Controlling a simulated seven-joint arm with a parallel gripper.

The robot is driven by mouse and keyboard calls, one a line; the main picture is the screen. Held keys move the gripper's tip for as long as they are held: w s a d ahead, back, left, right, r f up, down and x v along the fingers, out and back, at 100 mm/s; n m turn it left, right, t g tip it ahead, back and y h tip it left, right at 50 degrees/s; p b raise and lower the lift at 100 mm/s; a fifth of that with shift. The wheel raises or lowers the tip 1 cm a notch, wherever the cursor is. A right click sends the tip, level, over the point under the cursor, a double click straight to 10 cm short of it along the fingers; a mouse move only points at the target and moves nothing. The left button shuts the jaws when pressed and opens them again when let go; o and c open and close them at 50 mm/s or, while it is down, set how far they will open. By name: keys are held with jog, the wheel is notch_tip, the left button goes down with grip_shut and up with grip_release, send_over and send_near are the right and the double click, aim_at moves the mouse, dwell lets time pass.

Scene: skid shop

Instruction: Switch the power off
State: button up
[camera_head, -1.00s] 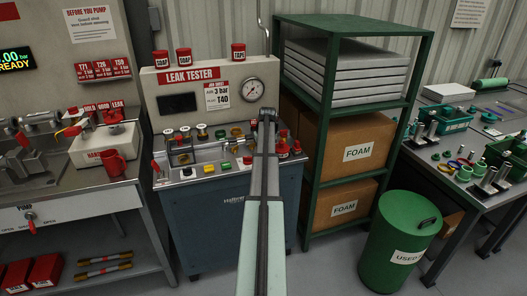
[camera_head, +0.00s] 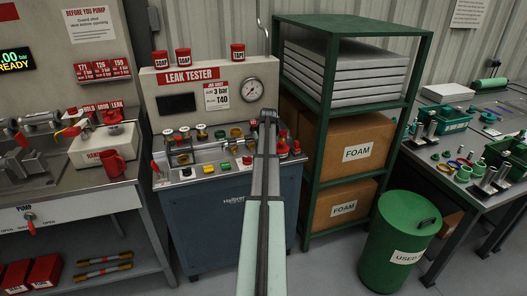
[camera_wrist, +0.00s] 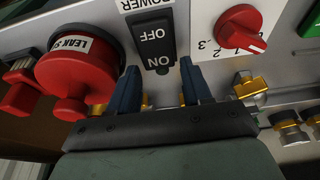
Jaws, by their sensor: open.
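The power switch (camera_wrist: 153,42) is a black rocker marked OFF and ON on the leak tester panel, with the word POWER beside it in the wrist view. Which side is pressed in is hard to tell. My gripper (camera_wrist: 161,82) is open and empty, with its two dark blue fingers apart on either side of the switch's ON end. I cannot tell whether they touch the panel. In the head view my arm reaches to the right part of the leak tester (camera_head: 158,84) and hides the switch.
Beside the switch are a red knob labelled LEAK (camera_wrist: 78,70), a red rotary selector (camera_wrist: 240,32) and several brass fittings (camera_wrist: 248,87). In the head view a green shelf rack (camera_head: 327,140) stands close to the right, and a red mug (camera_head: 114,163) is on the left bench.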

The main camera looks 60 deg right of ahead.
jog(key=v, duration=1.3)
jog(key=shift+r, duration=0.1)
jog(key=w+a+f+g+y, duration=0.1)
jog(key=a+f+g+y, duration=0.2)
jog(key=a+f, duration=3.75)
jog(key=s+a+f+n+g, duration=0.2)
jog(key=s+a, duration=0.4)
jog(key=a, duration=0.6)
jog(key=s+a+f+n+g, duration=0.2)
jog(key=s+a+f+n, duration=0.2)
jog(key=a, duration=0.8)
jog(key=s+a+f+n+g, duration=0.2)
jog(key=s+a+f, duration=0.5)
jog(key=a, duration=0.5)
jog(key=shift+s+a+f+n+h, duration=0.3)
jog(key=shift+s+a+n, duration=0.1)
jog(key=shift+n, duration=0.1)
